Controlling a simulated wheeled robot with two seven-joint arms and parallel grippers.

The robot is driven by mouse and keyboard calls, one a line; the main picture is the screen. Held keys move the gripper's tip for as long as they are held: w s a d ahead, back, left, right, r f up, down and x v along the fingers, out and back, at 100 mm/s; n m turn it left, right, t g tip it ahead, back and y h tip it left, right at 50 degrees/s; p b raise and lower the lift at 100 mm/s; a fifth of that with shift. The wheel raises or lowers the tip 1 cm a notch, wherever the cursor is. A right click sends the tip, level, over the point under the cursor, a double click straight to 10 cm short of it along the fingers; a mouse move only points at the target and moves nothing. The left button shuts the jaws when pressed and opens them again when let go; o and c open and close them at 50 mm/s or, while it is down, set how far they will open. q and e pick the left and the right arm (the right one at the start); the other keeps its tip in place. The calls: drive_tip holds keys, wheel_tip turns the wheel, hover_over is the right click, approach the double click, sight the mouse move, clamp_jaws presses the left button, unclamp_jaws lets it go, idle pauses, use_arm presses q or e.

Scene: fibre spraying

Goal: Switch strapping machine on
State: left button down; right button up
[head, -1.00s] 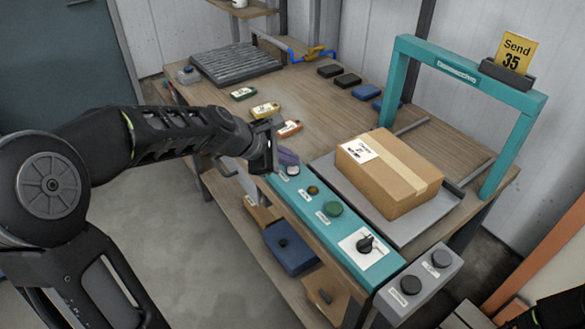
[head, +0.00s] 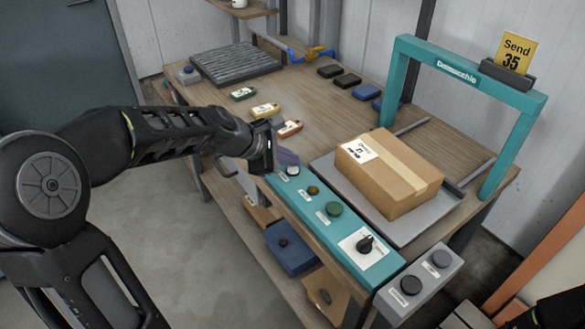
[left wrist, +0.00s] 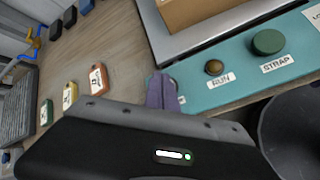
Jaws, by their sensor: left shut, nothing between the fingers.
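The teal strapping machine has a control panel (head: 349,229) along the table's front edge and a teal arch (head: 465,80) behind. On the panel, from left to right, are a pale button (head: 292,170), a small brown button labelled RUN (head: 313,190), a green button labelled STRAP (head: 333,209) and a black rotary knob (head: 366,244) on a white plate. My left gripper (head: 288,158) is shut and empty, its purplish fingers just above and beside the pale button. I cannot tell whether they touch it.
A grey two-button box (head: 420,278) stands at the panel's right end. Several small labelled blocks, including an orange one (head: 289,128), lie left of the machine. The table's middle is clear.

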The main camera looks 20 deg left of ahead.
sight(289, 171)
use_arm(q)
drive_tip(key=shift+f, duration=0.15)
drive_tip(key=shift+f+b, duration=0.3)
drive_tip(key=shift+b, duration=0.05)
idle(0.5)
drive_tip(key=shift+r+p, duration=0.45)
drive_tip(key=shift+p, duration=0.1)
wheel_tip(289, 171, up, 6)
drive_tip(key=p, duration=0.6)
drive_tip(key=shift+r, duration=0.1)
